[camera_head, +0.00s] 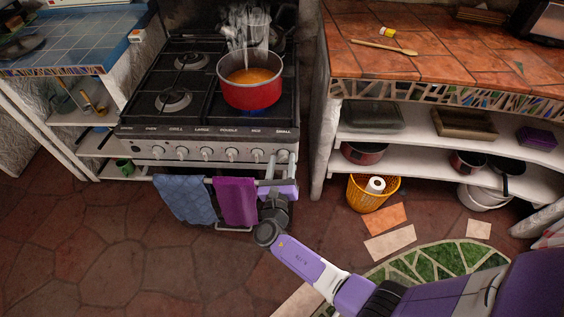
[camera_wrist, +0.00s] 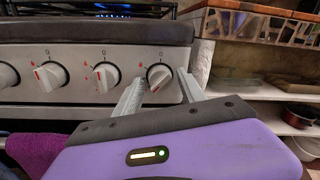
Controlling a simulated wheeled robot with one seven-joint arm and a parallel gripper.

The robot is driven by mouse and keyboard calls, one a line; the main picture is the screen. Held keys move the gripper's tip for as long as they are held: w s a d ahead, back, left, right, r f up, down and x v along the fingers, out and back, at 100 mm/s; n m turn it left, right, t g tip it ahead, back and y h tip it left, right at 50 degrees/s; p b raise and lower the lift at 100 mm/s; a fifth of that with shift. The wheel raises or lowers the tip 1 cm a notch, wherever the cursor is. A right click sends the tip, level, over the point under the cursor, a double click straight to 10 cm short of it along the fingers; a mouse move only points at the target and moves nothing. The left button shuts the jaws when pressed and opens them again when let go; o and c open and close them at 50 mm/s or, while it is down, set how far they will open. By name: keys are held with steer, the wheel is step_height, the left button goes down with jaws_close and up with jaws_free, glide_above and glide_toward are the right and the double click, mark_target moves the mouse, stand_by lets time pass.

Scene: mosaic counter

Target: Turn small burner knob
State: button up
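The small burner knob (camera_head: 283,156) is the rightmost on the stove's front panel, under the word "SMALL". In the wrist view this knob (camera_wrist: 159,77) is pale, with a raised grip that looks tilted and a red mark. My gripper (camera_head: 287,164) is in front of it at the stove's right end. In the wrist view my gripper (camera_wrist: 162,80) is open, with one finger on each side of the knob. The left finger is close to the knob's edge; I cannot tell whether it touches. A gap shows on the right.
A red pot (camera_head: 251,90) with orange contents stands on the stove (camera_head: 140,131), with blue flame beneath. Neighbouring knobs (camera_wrist: 105,76) sit left. A blue towel (camera_head: 184,198) and purple towel (camera_head: 236,201) hang below. A shelved counter (camera_head: 322,130) stands right.

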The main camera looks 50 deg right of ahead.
jaws_close()
